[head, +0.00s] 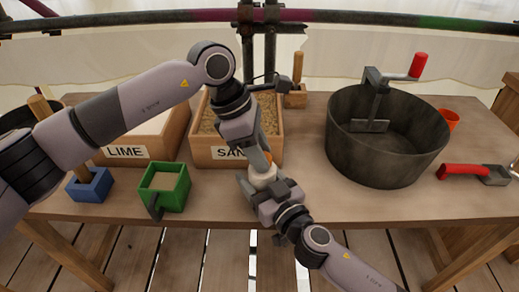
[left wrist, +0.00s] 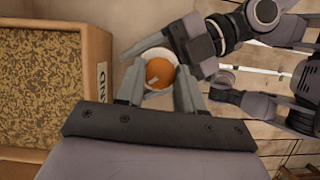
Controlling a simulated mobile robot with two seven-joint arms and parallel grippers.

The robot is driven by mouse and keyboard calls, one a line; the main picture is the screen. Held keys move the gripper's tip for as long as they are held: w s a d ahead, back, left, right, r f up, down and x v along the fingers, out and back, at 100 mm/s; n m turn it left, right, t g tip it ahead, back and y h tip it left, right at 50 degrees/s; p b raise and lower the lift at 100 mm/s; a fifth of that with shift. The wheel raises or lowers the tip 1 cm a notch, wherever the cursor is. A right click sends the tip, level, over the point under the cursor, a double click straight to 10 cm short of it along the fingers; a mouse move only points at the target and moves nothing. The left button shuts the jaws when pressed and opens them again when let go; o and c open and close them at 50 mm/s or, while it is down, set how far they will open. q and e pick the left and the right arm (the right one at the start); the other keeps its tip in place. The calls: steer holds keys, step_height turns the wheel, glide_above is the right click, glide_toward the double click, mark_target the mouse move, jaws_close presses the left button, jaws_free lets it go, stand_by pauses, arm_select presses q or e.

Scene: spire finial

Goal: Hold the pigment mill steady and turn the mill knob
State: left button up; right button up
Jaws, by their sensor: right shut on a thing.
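The pigment mill (head: 264,176) is a small white body with an orange knob (left wrist: 160,73) on top, standing near the front edge of the table. My right gripper (head: 265,187) is shut on the white mill body from the front. My left gripper (head: 262,161) points down over the mill from above. In the left wrist view its two fingers (left wrist: 160,88) stand apart on either side of the orange knob, with a gap showing around it. The grippers hide much of the mill in the head view.
A wooden sand box (head: 205,152) stands just behind the mill, with the lime box (head: 125,153) to its left. A green container (head: 165,187) and blue block (head: 90,185) are at left. A large dark pot (head: 385,150) and a red-handled tool (head: 462,171) are at right.

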arm_select(q)
steer(key=shift+m, duration=0.3)
steer(key=shift+c, duration=0.3)
steer(key=shift+w+m+g, duration=0.1)
steer(key=shift+m+g, duration=0.2)
steer(key=shift+m, duration=0.3)
steer(key=shift+w+d+m+g+y, duration=0.1)
steer(key=shift+m+g+y, duration=0.2)
steer(key=shift+m, duration=0.7)
steer(key=shift+m+g+y, duration=0.2)
steer(key=shift+m+g, duration=0.2)
steer(key=shift+m, duration=0.6)
steer(key=shift+r, duration=0.1)
steer(key=o, duration=1)
steer(key=shift+o, duration=0.2)
